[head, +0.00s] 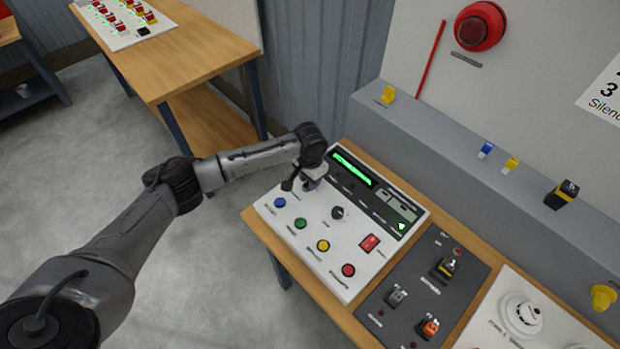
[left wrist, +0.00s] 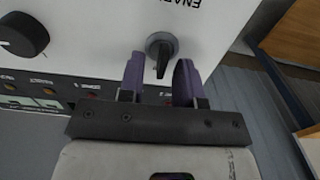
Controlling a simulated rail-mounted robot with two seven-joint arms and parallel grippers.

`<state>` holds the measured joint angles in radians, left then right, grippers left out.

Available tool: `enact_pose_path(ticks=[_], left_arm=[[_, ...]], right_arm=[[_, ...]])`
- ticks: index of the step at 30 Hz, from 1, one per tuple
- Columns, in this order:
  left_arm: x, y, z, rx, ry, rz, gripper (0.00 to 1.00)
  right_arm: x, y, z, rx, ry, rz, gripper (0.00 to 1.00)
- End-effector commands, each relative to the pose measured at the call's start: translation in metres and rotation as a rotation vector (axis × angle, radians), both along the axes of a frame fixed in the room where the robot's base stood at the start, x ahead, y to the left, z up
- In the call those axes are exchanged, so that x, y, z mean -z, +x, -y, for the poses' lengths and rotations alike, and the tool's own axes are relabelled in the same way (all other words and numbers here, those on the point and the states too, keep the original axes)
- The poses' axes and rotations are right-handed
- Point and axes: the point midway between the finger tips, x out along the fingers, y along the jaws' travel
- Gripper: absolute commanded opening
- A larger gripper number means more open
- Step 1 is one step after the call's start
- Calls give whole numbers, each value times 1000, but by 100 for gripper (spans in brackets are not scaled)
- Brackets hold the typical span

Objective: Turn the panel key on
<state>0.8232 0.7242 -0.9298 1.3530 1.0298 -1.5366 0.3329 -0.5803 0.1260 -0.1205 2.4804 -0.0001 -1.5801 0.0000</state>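The white control panel (head: 322,250) lies on a wooden table, with colored buttons, a black knob and a green-lit display. My left gripper (head: 308,181) is over its upper left part in the head view. In the left wrist view, a small dark key switch (left wrist: 161,48) sits under the printed label ENABLE, which appears upside down. The purple fingers of my left gripper (left wrist: 159,82) are apart, one on each side of the key, with gaps visible. In the head view the key is hidden or too small to make out. My right gripper is not in view.
The black knob (head: 338,212) and a red rocker switch (head: 370,243) are on the same panel. A dark switch panel (head: 400,275) and a white detector board (head: 490,300) lie to the right. A grey ledge (head: 440,150) runs behind. Another wooden table (head: 170,60) stands upper left.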

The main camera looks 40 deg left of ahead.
Motion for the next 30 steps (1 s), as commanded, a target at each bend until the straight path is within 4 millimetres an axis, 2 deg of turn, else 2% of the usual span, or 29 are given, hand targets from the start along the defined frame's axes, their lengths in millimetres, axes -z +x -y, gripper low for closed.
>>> enact_pose_path(ticks=[4,14,23,30], left_arm=[[0,0,0,0,0,0,32],[0,0,0,0,0,0,0],[-1,0,0,3,0,0,0],[-4,0,2,76,-2,-1,0]], right_arm=[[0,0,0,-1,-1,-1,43],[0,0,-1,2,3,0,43],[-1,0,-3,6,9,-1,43],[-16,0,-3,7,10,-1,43]])
